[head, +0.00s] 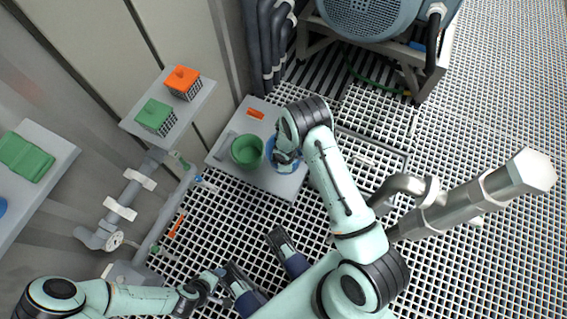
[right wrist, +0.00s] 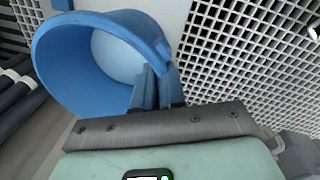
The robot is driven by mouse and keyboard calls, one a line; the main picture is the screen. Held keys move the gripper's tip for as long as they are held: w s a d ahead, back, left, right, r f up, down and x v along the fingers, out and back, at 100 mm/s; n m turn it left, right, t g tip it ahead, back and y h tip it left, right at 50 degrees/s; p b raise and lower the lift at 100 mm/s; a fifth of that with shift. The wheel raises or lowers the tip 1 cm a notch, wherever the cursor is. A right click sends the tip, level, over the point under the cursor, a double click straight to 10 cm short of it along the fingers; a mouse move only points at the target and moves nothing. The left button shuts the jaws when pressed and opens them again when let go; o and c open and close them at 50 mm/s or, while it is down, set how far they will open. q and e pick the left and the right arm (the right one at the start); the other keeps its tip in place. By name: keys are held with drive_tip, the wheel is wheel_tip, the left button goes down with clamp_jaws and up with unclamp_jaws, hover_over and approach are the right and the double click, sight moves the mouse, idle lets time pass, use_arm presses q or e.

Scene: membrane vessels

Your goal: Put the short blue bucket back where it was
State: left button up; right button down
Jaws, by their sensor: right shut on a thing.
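The short blue bucket (head: 271,148) is at the right side of a grey platform, partly hidden behind my right arm in the head view. In the right wrist view the blue bucket (right wrist: 75,62) shows its open mouth and pale blue inside. My right gripper (head: 287,157) is shut on its rim; the fingers (right wrist: 160,88) pinch the wall in the wrist view. Whether the bucket's base touches the platform is hard to tell. My left gripper (head: 214,279) is low in the head view, far from the bucket; its jaw state is unclear.
A green bucket (head: 247,151) stands on the grey platform (head: 223,158) just left of the blue one. An orange tag (head: 255,114) lies behind. A wall shelf (head: 190,110) holds crates with green and orange lids.

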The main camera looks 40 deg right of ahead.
use_arm(q)
drive_tip(key=w+a+f+t+y+b, duration=0.1)
drive_tip(key=w+a+f+b, duration=0.2)
drive_tip(key=f, duration=0.4)
drive_tip(key=shift+w+a+f+n+b, duration=0.25)
drive_tip(key=shift+w+a+n+b, duration=0.2)
drive_tip(key=shift+b, duration=0.75)
use_arm(e)
wheel_tip(320, 180, down, 19)
use_arm(q)
drive_tip(key=shift+s+f, duration=0.1)
drive_tip(key=shift+s, duration=0.05)
use_arm(e)
drive_tip(key=c, duration=1.6)
unclamp_jaws()
drive_tip(key=o, duration=0.4)
use_arm(q)
drive_tip(key=shift+s, duration=0.1)
